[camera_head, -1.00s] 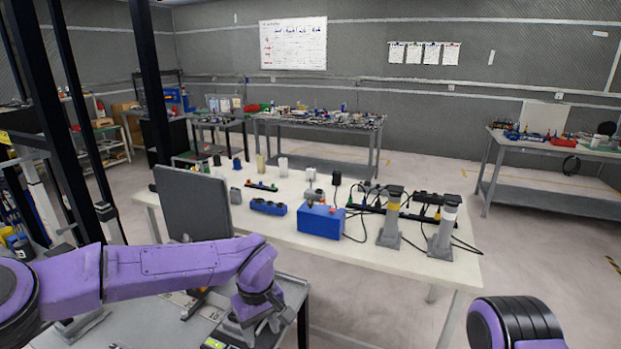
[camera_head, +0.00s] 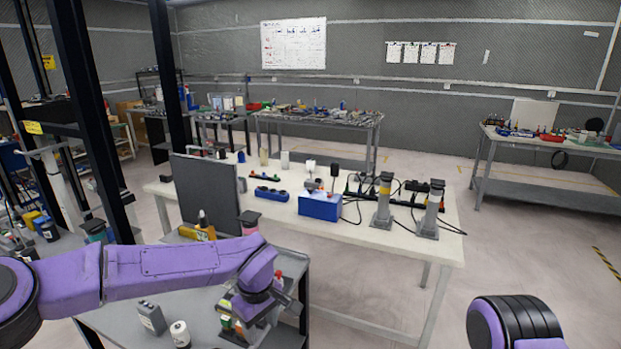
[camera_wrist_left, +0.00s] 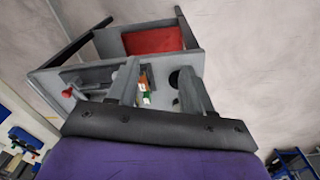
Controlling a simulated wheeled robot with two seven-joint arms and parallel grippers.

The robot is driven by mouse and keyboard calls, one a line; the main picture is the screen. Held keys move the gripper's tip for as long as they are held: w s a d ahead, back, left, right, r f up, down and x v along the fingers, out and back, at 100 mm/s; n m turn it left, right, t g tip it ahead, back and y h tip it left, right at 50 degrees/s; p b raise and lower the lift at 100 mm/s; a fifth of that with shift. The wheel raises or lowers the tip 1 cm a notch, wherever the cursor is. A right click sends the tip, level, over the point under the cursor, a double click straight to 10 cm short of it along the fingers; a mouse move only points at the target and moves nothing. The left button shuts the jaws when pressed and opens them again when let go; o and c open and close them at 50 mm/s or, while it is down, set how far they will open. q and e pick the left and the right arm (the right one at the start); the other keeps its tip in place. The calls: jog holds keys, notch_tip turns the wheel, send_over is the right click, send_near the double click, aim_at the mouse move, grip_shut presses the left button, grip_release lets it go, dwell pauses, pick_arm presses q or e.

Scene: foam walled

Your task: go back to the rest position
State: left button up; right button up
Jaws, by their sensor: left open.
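My left arm (camera_head: 160,272) is purple and reaches in from the left. Its gripper (camera_head: 240,325) points down over the grey cart at the lower middle, partly hidden by the wrist. In the left wrist view the two fingers (camera_wrist_left: 158,82) stand apart. Nothing is clearly held between them; small green and orange things show beyond the gap. Part of my right arm (camera_head: 515,322) shows at the lower right; its gripper is out of the picture.
The grey cart (camera_head: 195,303) carries a grey bottle (camera_head: 152,318) and a white cylinder (camera_head: 180,334). Behind it, a pale workbench (camera_head: 400,255) holds a blue box (camera_head: 320,206), grey posts and a dark panel (camera_head: 207,192). Black uprights stand at the left.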

pick_arm(q)
jog(key=s+a+f+n+t+y+b, duration=0.1)
jog(key=s+a+f+t+y, duration=0.2)
jog(key=f, duration=0.6)
jog(key=s+a+f+n+t+y+b, duration=0.15)
jog(key=s+a+f, duration=0.25)
jog(key=f, duration=0.6)
jog(key=s+a+f+m+b, duration=0.1)
jog(key=s+a+f, duration=0.3)
jog(key=s, duration=0.4)
jog(key=s+a+f+m+g+h+b, duration=0.1)
jog(key=s+a+f, duration=0.3)
jog(key=s, duration=0.4)
jog(key=s+a+f+m+g+b, duration=0.1)
jog(key=s+a+f+m+b, duration=0.1)
jog(key=s, duration=0.7)
notch_tip(320, 180, down, 3)
jog(key=a+m, duration=0.1)
jog(key=a, duration=0.1)
jog(key=shift+a+b, duration=0.3)
jog(key=shift+b, duration=0.05)
jog(key=shift+m, duration=0.25)
